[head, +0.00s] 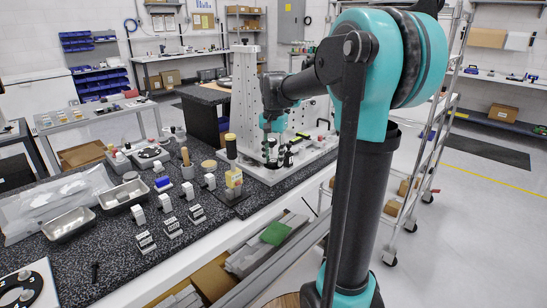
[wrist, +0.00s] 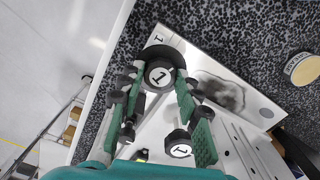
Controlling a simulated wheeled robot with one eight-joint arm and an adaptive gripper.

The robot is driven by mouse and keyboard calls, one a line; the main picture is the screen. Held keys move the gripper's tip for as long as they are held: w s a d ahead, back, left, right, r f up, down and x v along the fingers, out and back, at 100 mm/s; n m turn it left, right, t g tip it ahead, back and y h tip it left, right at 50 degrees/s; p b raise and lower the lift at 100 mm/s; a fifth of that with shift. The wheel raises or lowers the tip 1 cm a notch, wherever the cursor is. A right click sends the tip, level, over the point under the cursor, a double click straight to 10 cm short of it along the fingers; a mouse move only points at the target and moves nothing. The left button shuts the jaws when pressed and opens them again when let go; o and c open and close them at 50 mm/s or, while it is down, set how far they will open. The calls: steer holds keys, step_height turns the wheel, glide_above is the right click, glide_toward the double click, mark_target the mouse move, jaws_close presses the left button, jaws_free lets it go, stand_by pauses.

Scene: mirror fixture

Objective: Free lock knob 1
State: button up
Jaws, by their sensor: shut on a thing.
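My gripper (wrist: 160,82) is shut on this knob. A second, smaller knob marked 1 (wrist: 180,149) stands between the fingers nearer the palm, apart from the first. I cannot tell from the markings alone which of the two is the lock knob. In the head view my gripper (head: 274,158) points down at the fixture's light base plate (head: 300,162); the knobs there are too small to read.
A tall white perforated panel (head: 245,95) stands behind the gripper. Trays (head: 70,224), small labelled blocks (head: 146,242) and a yellow-topped item (head: 233,180) occupy the speckled bench to the left. A wheeled rack (head: 440,130) stands at right. A pale round lid (wrist: 302,69) lies on the bench.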

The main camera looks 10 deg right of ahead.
steer(key=n, duration=0.4)
steer(key=shift+n, duration=0.3)
steer(key=n, duration=0.4)
steer(key=shift+n, duration=0.3)
steer(key=n, duration=0.4)
steer(key=shift+n, duration=2.3)
steer(key=o, duration=1.2)
steer(key=shift+c, duration=0.2)
